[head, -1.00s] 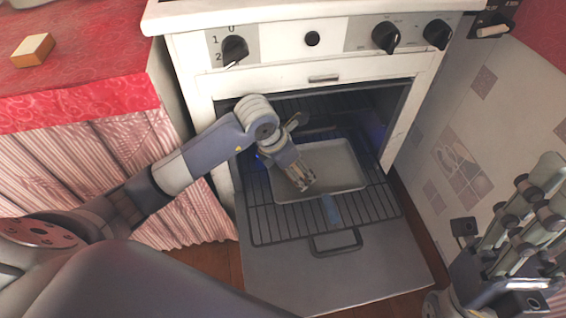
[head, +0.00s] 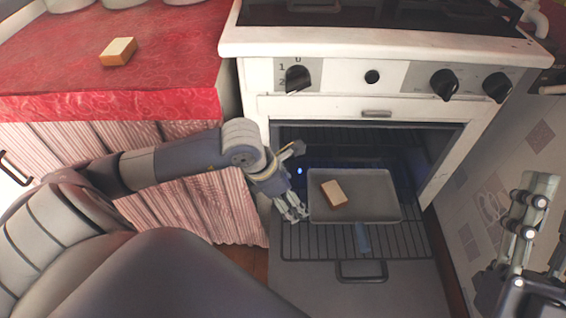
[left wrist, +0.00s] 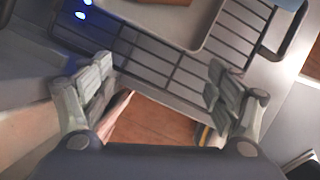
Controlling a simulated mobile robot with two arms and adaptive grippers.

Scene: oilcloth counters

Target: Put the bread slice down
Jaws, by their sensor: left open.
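A bread slice (head: 334,194), pale with a brown crust, lies on the grey baking tray (head: 385,212), on its left half. The tray rests on the pulled-out oven rack (head: 405,238). My left gripper (head: 291,207) is open and empty, just left of the tray and apart from the bread. In the left wrist view its fingers (left wrist: 160,90) are spread over the rack and floor, with the tray edge (left wrist: 206,22) at the top. My right gripper (head: 527,225) is at the right edge, away from the tray; its jaw state is unclear.
The oven door (head: 395,285) is folded down below the rack. A second bread piece (head: 118,52) lies on the red oilcloth counter (head: 60,80) at left. The stove front with knobs (head: 298,78) stands above the opening. A tiled side panel (head: 480,200) bounds the right.

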